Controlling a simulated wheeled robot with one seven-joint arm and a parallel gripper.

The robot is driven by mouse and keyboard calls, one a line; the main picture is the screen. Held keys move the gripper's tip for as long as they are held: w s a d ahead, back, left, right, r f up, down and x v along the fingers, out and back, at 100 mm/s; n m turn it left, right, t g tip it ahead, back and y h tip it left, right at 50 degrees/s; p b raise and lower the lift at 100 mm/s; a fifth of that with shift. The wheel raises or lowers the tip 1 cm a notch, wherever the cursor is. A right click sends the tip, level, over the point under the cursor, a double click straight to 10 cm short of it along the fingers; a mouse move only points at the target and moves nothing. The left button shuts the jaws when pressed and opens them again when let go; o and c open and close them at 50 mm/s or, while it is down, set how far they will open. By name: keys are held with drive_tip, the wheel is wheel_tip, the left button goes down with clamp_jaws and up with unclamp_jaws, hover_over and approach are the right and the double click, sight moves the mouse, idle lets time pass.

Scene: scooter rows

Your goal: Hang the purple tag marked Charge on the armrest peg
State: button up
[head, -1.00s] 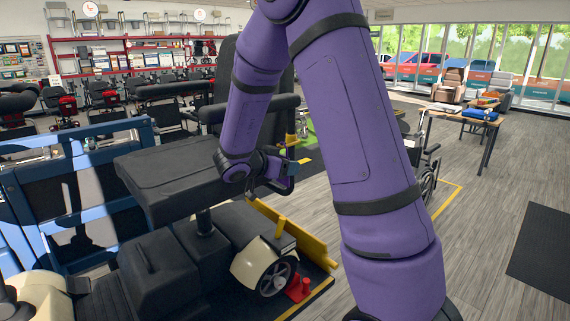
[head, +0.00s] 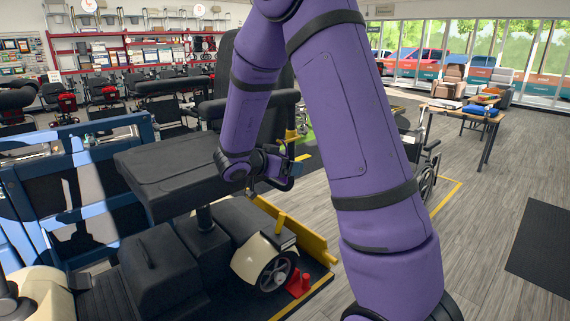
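My purple arm crosses the middle of the head view and bends down to my gripper (head: 288,172), small and dark beside the black scooter seat. The scooter has a black seat (head: 165,165) and a cream and black body. Black armrests (head: 168,87) flank a dark seat back just behind my wrist; another armrest (head: 245,106) is nearer my arm. No peg can be made out on them.
A blue frame (head: 75,180) stands at left. A wheelchair (head: 425,165) and a wooden table (head: 465,112) are at right, with open floor between.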

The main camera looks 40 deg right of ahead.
drive_tip(key=v, duration=1)
drive_tip(key=shift+a, duration=0.4)
drive_tip(key=shift+r, duration=0.1)
